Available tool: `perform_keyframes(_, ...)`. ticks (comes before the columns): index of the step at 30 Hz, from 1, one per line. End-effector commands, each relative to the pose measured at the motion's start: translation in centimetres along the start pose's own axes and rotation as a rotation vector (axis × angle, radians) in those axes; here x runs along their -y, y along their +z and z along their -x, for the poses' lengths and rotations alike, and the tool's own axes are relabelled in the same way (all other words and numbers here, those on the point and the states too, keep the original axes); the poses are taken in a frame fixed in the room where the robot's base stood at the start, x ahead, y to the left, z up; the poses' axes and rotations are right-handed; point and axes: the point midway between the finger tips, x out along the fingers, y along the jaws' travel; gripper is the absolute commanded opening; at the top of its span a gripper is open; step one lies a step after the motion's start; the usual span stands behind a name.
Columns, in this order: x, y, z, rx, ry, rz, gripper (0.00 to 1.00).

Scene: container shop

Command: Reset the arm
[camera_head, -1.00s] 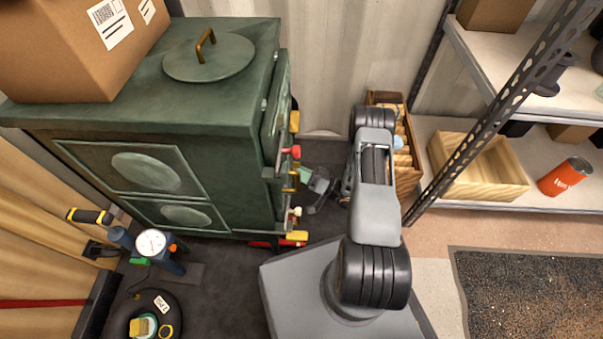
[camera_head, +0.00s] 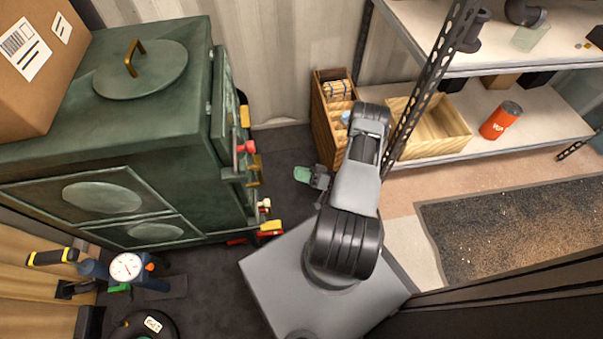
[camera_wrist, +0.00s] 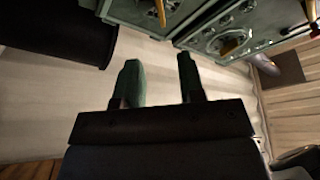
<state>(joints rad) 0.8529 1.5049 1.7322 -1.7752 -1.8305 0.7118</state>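My arm rises from my grey base in the head view, its upper links bent over toward the back wall. My gripper (camera_head: 304,174) shows small to the left of the arm, between the green stove and the wooden crate. One green fingertip is clear there; the rest is partly hidden by the arm. In the wrist view my gripper (camera_wrist: 161,72) has two green fingers standing apart with nothing between them. Pale ribbed wall lies beyond them.
The green stove (camera_head: 92,189) with knobs and handles stands left. A wooden crate (camera_head: 322,119) stands by the back wall. Metal shelves (camera_head: 446,150) at right hold an open wooden box (camera_head: 448,147) and an orange can (camera_head: 500,121). Dark floor lies between stove and my base.

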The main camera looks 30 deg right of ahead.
Motion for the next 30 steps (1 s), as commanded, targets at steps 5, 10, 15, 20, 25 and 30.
perform_keyframes(5, 0.0, 0.0, 0.4, 0.001, -0.001, -0.001, 0.36)
perform_keyframes(10, 0.0, 0.0, 0.4, 0.001, 0.000, -0.001, 0.36)
perform_keyframes(15, 0.0, 0.0, 0.4, 0.001, 0.000, -0.001, 0.36)
perform_keyframes(20, 0.0, -0.1, 0.4, 0.002, 0.001, 0.001, 0.36)
perform_keyframes(25, 0.2, -3.1, -1.5, 0.070, 0.080, 0.078, 0.36)
perform_keyframes(30, 0.6, -12.0, -6.6, 0.252, 0.336, 0.311, 0.36)
